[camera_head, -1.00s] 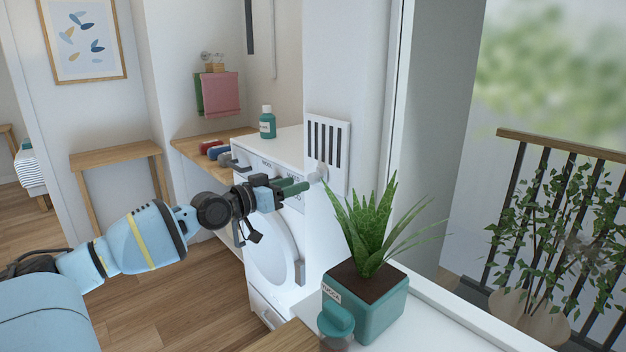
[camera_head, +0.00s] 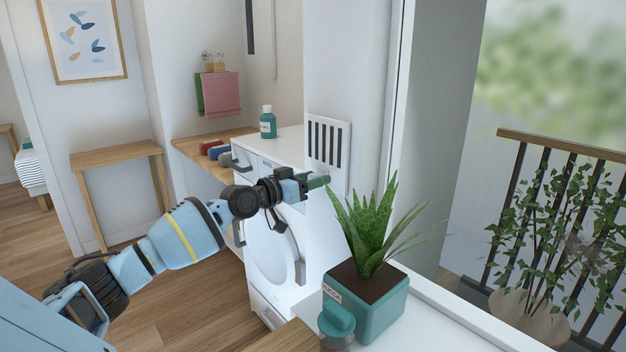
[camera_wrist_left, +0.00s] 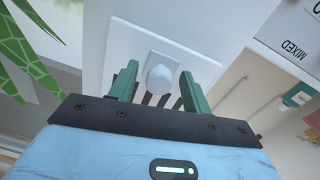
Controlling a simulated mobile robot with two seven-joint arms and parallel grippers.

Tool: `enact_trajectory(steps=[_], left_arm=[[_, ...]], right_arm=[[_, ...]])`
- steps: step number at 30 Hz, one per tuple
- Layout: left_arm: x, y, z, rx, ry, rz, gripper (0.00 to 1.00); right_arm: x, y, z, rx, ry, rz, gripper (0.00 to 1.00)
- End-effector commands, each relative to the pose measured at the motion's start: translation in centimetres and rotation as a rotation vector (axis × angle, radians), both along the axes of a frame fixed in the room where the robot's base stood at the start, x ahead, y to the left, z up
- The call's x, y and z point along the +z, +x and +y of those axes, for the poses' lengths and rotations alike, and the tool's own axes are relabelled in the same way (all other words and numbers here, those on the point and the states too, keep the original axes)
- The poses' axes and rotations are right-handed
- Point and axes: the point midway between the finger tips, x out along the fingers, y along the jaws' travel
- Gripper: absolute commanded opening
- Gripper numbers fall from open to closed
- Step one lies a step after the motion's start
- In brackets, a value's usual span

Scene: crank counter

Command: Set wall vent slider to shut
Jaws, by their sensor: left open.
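The wall vent (camera_head: 328,143) is a white plate with dark vertical slots on the white wall beside the window. Its slider knob, a pale rounded knob (camera_wrist_left: 159,78), shows in the left wrist view below the slots' far end; in the head view it is mostly hidden by my fingers. My left gripper (camera_head: 318,182) is at the lower part of the vent plate. In the left wrist view its two green fingers (camera_wrist_left: 158,88) are open, one on each side of the knob, with gaps between.
A potted plant in a teal pot (camera_head: 376,309) stands on the sill just right of my left gripper, its leaves reaching near the vent. A white washing machine (camera_head: 268,240) is behind the gripper. A green bottle (camera_head: 268,124) stands on top.

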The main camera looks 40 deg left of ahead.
Motion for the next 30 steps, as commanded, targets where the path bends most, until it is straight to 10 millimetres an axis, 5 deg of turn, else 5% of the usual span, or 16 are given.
enact_trajectory(steps=[11, 22, 30], left_arm=[[-0.03, 0.3, -0.14, -0.002, 0.0, 0.001, 0.48], [0.01, 0.29, -0.13, -0.002, 0.0, 0.0, 0.01], [0.01, 0.3, -0.13, -0.002, 0.0, 0.0, 0.0]], right_arm=[[-0.08, -0.29, -0.02, 0.0, 0.0, 0.006, 0.36], [-0.01, 0.26, -0.02, 0.0, -0.001, -0.004, 0.36], [-0.02, 0.49, -0.06, 0.001, -0.001, -0.008, 0.36]])
